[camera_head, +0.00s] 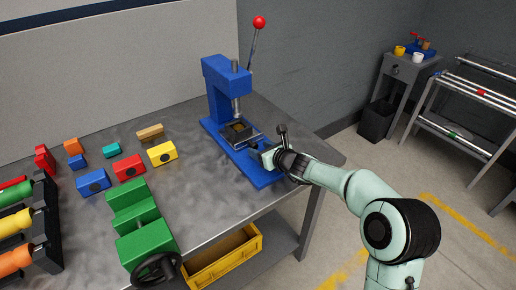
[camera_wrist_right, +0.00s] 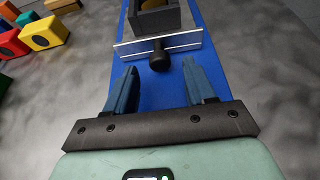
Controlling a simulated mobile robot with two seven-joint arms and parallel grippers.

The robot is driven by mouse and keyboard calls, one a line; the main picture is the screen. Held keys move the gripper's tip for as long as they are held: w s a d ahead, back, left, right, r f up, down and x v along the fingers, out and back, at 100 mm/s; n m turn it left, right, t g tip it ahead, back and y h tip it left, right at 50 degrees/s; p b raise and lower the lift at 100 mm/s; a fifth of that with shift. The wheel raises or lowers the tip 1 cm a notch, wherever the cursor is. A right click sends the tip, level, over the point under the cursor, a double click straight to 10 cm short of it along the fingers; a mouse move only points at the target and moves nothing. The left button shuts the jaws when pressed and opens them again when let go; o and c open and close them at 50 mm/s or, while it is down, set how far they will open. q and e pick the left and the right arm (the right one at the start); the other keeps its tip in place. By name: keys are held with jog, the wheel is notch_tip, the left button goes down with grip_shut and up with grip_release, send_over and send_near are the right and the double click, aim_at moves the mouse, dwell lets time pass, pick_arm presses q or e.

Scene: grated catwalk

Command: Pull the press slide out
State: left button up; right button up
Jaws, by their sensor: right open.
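The blue arbor press (camera_head: 214,95) stands on the metal table, its red-knobbed lever up. Its slide (camera_head: 243,138) is a dark tray on the blue base. In the right wrist view the slide (camera_wrist_right: 168,40) has a pale front plate with a dark round knob (camera_wrist_right: 160,58) sticking out toward me. My right gripper (camera_head: 262,155) is over the front of the base. It is open and empty in the right wrist view (camera_wrist_right: 160,82), its fingers either side of the knob's line. The knob is just beyond the fingertips, apart from them. My left gripper is not in view.
A green vise (camera_head: 143,225), colored blocks (camera_head: 128,168) and a rack of colored rolls (camera_head: 45,225) occupy the table's left. The table is clear between the blocks and the press. A yellow crate (camera_head: 225,255) sits below.

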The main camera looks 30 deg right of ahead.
jog(key=shift+x, duration=1.1)
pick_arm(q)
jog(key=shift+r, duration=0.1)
